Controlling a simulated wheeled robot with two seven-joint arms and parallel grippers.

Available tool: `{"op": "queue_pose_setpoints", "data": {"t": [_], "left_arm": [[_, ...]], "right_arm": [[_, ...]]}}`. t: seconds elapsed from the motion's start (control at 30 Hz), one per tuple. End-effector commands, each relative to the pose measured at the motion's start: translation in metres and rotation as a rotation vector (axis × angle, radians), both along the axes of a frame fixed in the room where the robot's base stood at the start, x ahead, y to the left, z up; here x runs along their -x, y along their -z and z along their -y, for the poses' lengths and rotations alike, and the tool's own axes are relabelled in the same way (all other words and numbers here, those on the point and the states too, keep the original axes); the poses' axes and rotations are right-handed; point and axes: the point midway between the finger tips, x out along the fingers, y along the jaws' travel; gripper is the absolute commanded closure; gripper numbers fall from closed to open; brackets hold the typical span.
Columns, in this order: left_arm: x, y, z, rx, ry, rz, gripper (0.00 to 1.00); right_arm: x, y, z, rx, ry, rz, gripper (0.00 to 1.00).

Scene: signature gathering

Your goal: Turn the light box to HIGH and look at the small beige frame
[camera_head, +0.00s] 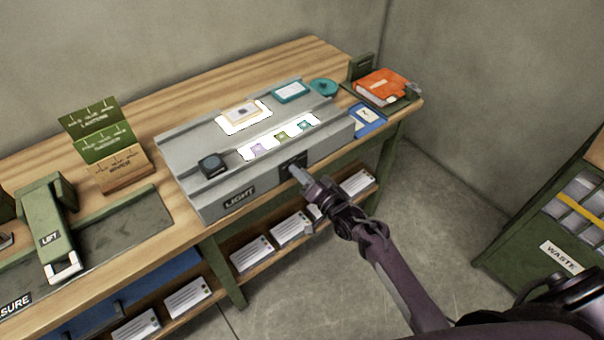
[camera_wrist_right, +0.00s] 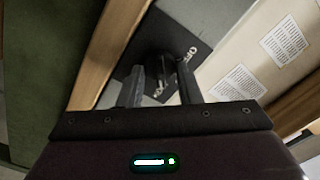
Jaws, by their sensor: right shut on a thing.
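The grey light box (camera_head: 215,207), labelled LIGHT, stands on the wooden bench. A small beige frame (camera_head: 231,117) lies flat on its rear white lit panel. A lit strip (camera_head: 245,155) in front holds small coloured squares. My right gripper (camera_head: 299,173) is at the box's front face, at the dark dial plate (camera_head: 284,162). In the right wrist view its fingers (camera_wrist_right: 163,82) are shut on the dark knob (camera_wrist_right: 160,62). The plate reads OFF on one side; another marking is partly hidden by the fingers. My left gripper is not in view.
A teal frame (camera_head: 291,92), a round teal item (camera_head: 323,87) and a dark block (camera_head: 212,164) are on the box. An orange book (camera_head: 382,86) lies at right. Green LIFT device (camera_head: 46,220) stands left. A WASTE cabinet (camera_head: 540,240) is at far right.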

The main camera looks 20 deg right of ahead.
Motion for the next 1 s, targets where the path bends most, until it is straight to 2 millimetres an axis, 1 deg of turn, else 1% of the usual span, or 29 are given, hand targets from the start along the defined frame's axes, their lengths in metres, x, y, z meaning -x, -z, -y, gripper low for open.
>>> {"op": "queue_pose_setpoints", "data": {"t": [0.03, 0.17, 0.47, 0.57, 0.8, 0.9, 1.0], "left_arm": [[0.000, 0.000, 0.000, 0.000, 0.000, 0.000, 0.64], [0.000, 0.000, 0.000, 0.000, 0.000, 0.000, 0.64], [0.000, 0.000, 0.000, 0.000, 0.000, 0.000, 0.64], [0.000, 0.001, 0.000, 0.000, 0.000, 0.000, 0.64], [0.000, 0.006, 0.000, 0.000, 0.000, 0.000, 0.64], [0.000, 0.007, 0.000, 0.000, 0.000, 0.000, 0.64], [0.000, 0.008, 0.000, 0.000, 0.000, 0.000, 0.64]], "right_arm": [[0.001, 0.001, -0.001, -0.001, 0.000, -0.003, 0.65], [0.000, 0.001, 0.000, 0.000, -0.001, -0.002, 0.48], [0.002, 0.001, 0.000, 0.000, 0.001, -0.001, 0.48], [0.010, 0.002, 0.003, 0.001, 0.000, -0.003, 0.48], [0.049, 0.003, 0.017, 0.002, 0.000, -0.003, 0.48], [0.061, 0.003, 0.022, 0.001, 0.000, -0.003, 0.48], [0.070, 0.002, 0.025, 0.000, 0.000, -0.003, 0.48]]}}
